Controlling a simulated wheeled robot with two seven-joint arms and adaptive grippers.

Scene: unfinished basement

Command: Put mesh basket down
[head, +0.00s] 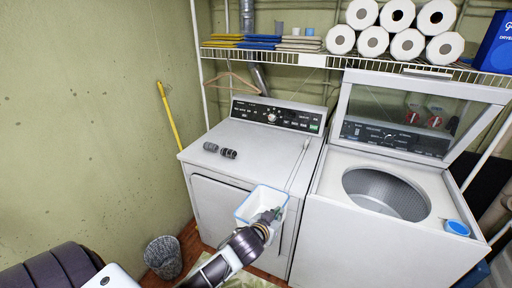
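A grey mesh basket (163,257) stands upright on the floor at the lower left, by the wall and left of the dryer. My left gripper (272,214) is at the front edge of the dryer, well away from that basket. It appears shut on the wall of a white, blue-rimmed basket (246,207), which overlaps the dryer's front edge in the picture. The gripper and wrist hide part of this basket, and its fingertips are small. I cannot tell whether the white basket touches the dryer. My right gripper is not in view.
The white dryer (215,155) has dark grey cylinders (220,150) and a thin pale rod (298,165) on top. The washer (350,240) stands open, with a blue cup (456,228) at its right. A wire shelf (340,62) with paper rolls hangs above.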

